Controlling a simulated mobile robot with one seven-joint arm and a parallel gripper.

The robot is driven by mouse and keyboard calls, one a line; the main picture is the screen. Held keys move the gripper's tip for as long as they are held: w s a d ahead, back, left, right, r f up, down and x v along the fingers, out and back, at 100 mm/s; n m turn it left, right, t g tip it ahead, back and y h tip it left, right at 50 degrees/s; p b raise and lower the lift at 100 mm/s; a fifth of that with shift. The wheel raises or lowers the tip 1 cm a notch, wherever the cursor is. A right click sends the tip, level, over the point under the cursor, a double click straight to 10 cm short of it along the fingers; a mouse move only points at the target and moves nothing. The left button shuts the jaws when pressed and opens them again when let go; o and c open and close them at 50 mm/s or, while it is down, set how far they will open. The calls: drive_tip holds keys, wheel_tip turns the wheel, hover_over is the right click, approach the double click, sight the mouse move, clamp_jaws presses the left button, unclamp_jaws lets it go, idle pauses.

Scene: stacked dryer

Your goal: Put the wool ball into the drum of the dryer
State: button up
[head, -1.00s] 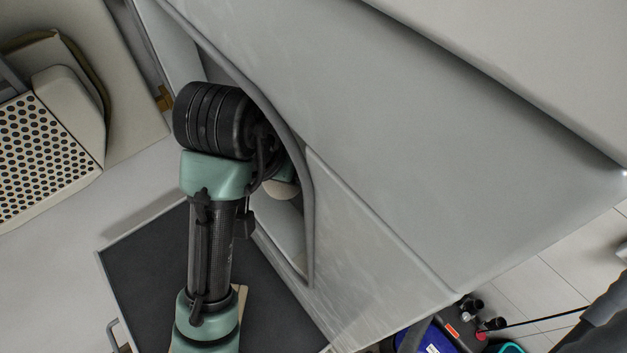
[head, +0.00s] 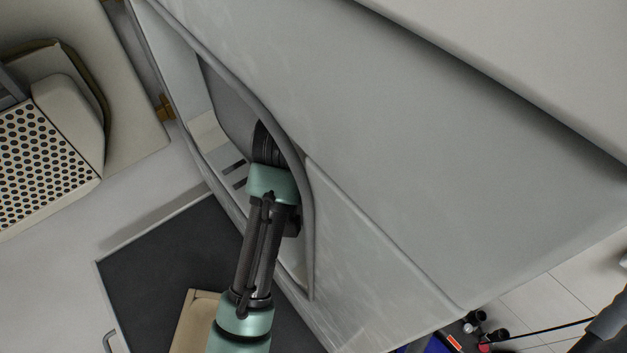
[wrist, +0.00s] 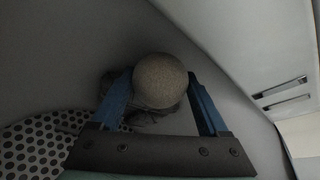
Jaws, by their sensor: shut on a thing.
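The wool ball (wrist: 160,82) is a round grey-beige ball in the wrist view. My gripper (wrist: 159,86) is shut on it, with a blue finger on either side. The dryer (head: 400,150) is the large pale grey body in the head view, with its round opening rimmed in darker grey (head: 292,152). My arm reaches through this opening, so the gripper and ball are hidden in the head view. In the wrist view the smooth dark grey drum wall (wrist: 60,60) surrounds the ball.
A dark grey crumpled thing (wrist: 150,117) lies behind and below the ball. A perforated panel (wrist: 35,140) shows at lower left in the wrist view. Two dark slots (wrist: 280,92) are at right. In the head view another perforated panel (head: 40,140) stands left, outside the opening.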

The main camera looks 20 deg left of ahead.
drive_tip(key=shift+f, duration=0.1)
drive_tip(key=shift+f, duration=0.1)
drive_tip(key=shift+f, duration=0.25)
drive_tip(key=o, duration=1.4)
drive_tip(key=shift+c, duration=0.2)
drive_tip(key=shift+r, duration=0.6)
drive_tip(key=v, duration=0.7)
drive_tip(key=shift+s+b, duration=0.15)
drive_tip(key=shift+b, duration=0.25)
